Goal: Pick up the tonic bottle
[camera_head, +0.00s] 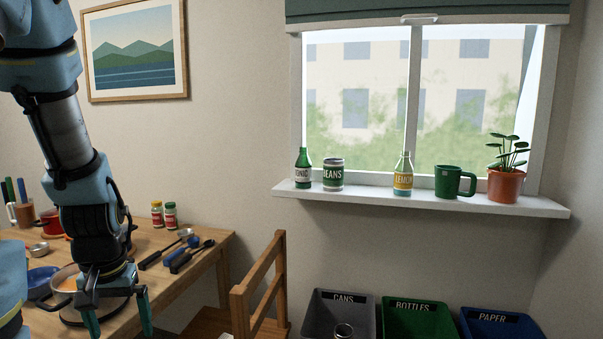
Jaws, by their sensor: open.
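The tonic bottle (303,171) is a small green bottle with a pale label. My gripper (118,325) is at the lower left, pointing down over the front of the wooden table. Its two teal fingers are apart, with nothing seen between them. It is well to the left of the bottle and lower than it. The fingertips are near the bottom edge of the picture.
The sill also holds a lemon bottle (403,175), a green mug (455,182) and a potted plant (505,185). A wooden chair (265,290) stands below the sill's left end. Bins for cans (340,302), bottles (418,310) and paper (497,322) stand below. A pot (66,280) is by my gripper.

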